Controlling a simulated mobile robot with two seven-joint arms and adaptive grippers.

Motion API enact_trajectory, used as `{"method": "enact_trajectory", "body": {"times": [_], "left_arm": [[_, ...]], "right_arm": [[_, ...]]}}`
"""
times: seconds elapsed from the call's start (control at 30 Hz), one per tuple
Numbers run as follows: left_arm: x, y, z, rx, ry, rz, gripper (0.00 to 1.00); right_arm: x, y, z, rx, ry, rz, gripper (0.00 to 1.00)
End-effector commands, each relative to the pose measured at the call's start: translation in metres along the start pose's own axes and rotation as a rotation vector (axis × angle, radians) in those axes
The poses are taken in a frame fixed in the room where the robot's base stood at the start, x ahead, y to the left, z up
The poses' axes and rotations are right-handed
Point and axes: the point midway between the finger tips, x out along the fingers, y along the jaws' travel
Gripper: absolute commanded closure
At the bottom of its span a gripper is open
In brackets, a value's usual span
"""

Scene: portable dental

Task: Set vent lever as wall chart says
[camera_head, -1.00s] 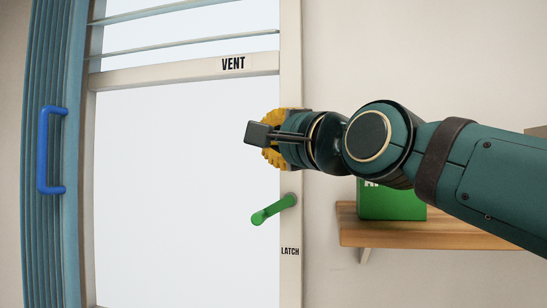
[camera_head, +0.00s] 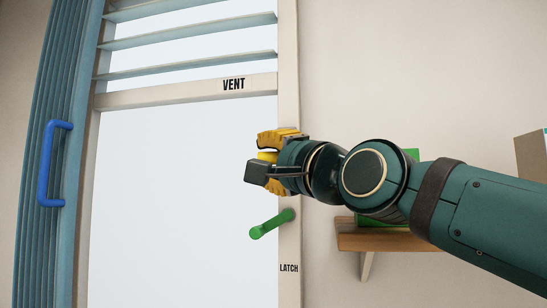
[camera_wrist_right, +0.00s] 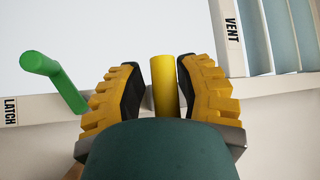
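A yellow lever (camera_head: 267,155), a round bar, sticks out near the window frame's right post, below the VENT label (camera_head: 234,84). My right gripper (camera_head: 273,163) is around it, one finger above and one below. In the right wrist view the yellow lever (camera_wrist_right: 164,85) stands between the two black-padded fingers (camera_wrist_right: 160,92). A gap shows on its left side; it is close to the right pad, and I cannot tell whether they touch. The lever's base is hidden. Slanted vent slats (camera_head: 190,30) show above the label. No wall chart and no left gripper are in view.
A green lever (camera_head: 271,223) juts out below my gripper, above the LATCH label (camera_head: 289,268). A wooden shelf (camera_head: 390,241) with a green box, partly behind my arm, is at right. A blue handle (camera_head: 48,165) is on the folded blue panel at left.

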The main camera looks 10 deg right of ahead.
Motion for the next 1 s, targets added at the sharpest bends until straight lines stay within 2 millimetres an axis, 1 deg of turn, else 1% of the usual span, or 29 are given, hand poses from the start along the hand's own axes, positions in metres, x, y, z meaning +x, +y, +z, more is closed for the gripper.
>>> {"method": "enact_trajectory", "body": {"times": [0.5,0.63,0.77,1.0], "left_arm": [[0.000,0.000,0.000,0.000,0.000,0.000,0.00],[-0.003,0.001,0.000,0.000,0.000,0.000,0.00],[-0.013,0.005,-0.001,0.000,0.000,0.000,0.00],[-0.042,0.016,-0.004,0.000,0.000,0.000,0.00]], "right_arm": [[0.000,-0.003,-0.003,0.003,0.007,-0.008,0.50],[0.000,-0.004,-0.003,0.008,0.007,-0.003,0.50],[0.000,-0.009,-0.004,0.029,0.009,0.020,0.50],[0.001,-0.020,-0.005,0.113,0.009,0.105,0.50]]}}
